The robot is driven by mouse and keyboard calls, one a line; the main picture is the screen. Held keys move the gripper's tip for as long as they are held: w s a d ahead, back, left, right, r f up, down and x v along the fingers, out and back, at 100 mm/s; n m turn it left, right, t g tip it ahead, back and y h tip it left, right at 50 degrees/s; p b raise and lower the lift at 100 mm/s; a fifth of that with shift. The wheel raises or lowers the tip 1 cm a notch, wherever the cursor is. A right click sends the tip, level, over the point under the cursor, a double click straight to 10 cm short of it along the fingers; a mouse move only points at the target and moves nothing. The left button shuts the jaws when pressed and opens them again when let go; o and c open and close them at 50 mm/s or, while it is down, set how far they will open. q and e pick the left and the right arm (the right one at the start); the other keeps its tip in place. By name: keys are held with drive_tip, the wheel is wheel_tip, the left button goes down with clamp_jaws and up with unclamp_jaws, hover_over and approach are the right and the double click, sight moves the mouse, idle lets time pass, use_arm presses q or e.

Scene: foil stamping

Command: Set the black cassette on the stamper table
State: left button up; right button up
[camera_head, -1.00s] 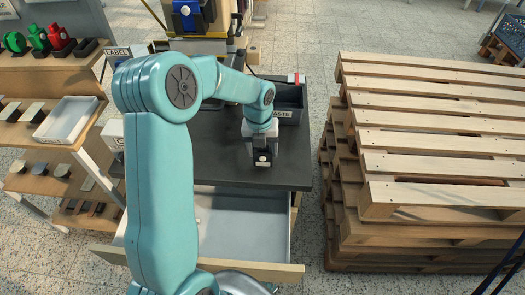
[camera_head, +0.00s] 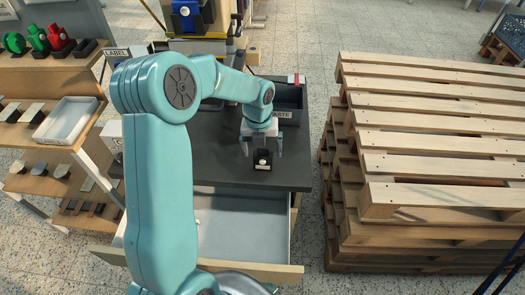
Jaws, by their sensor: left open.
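The black cassette (camera_head: 262,161) stands on the dark stamper table (camera_head: 222,165), near its front right part. It shows a pale round spot on its front. My left gripper (camera_head: 262,150) is just above and around the cassette's top, its fingers spread apart on either side with a gap to it. The gripper is open and holds nothing. My right gripper is not in view.
An open drawer (camera_head: 240,225) juts out below the table front. A dark waste bin (camera_head: 291,101) stands at the table's back right. Stacked wooden pallets (camera_head: 430,130) rise on the right. Shelves with a white tray (camera_head: 66,119) and small parts stand on the left.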

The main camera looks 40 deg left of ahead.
use_arm(q)
wheel_tip(320, 180, up, 10)
drive_tip(key=shift+s+a+r+p, duration=0.25)
drive_tip(key=shift+p, duration=0.1)
idle(0.5)
